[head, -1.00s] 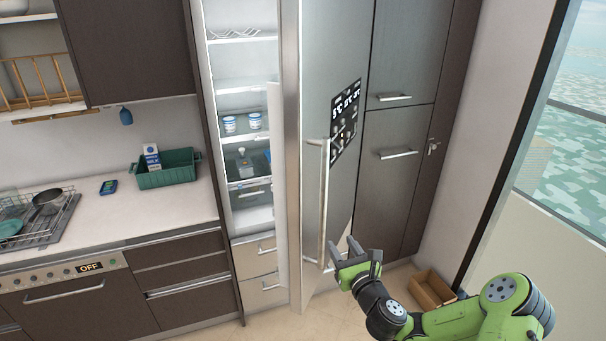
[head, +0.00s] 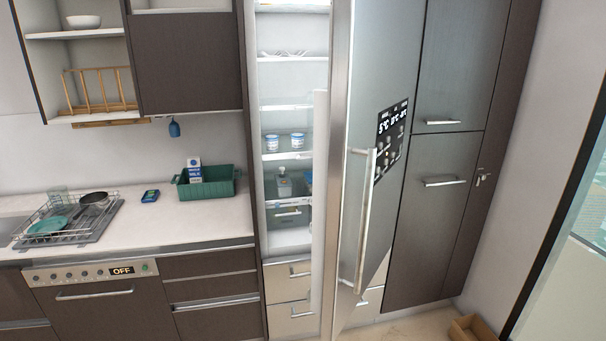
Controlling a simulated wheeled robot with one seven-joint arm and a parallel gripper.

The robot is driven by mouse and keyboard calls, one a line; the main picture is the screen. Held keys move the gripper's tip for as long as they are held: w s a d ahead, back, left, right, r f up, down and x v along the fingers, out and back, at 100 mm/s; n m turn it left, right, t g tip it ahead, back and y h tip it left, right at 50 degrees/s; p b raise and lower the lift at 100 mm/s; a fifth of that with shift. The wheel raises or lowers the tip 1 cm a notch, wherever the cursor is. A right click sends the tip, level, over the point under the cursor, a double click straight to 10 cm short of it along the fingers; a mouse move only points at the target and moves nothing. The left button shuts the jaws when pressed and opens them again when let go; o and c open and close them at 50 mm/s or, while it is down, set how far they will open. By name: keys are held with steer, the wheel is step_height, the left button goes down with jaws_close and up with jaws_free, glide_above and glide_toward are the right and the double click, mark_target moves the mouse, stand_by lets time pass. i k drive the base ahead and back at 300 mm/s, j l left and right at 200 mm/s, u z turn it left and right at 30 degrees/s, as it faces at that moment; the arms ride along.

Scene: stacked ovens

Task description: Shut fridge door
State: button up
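The fridge door (head: 376,85) stands open, swung out toward me and to the right, seen at a steep angle. It has a long vertical metal handle (head: 367,215) and a dark display panel (head: 390,138). The fridge interior (head: 284,225) shows to the left of the door, with shelves holding small white and blue cups (head: 284,142) and a bottle. My gripper and arm are not in view.
A counter (head: 90,225) with a green crate (head: 208,188) and a dish rack (head: 66,220) lies left of the fridge. Tall dark cabinets (head: 440,200) stand behind the door at right. A brown box (head: 472,330) is on the floor at lower right.

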mark_target(375, 45)
steer(key=i+l+u, duration=0.1)
steer(key=l, duration=0.25)
steer(key=i+l+u, duration=0.2)
steer(key=i+l, duration=0.15)
steer(key=l, duration=0.3)
steer(key=i+l+u, duration=0.1)
steer(key=l, duration=0.3)
steer(key=i+l+u, duration=0.15)
steer(key=l, duration=0.2)
steer(key=i+l+u, duration=0.2)
steer(key=l, duration=0.2)
steer(key=l+u, duration=0.2)
steer(key=l, duration=0.2)
steer(key=j+u, duration=0.4)
steer(key=i+j+u, duration=0.15)
steer(key=u, duration=0.25)
steer(key=i+j+u, duration=0.15)
steer(key=j+u, duration=0.25)
steer(key=l, duration=0.1)
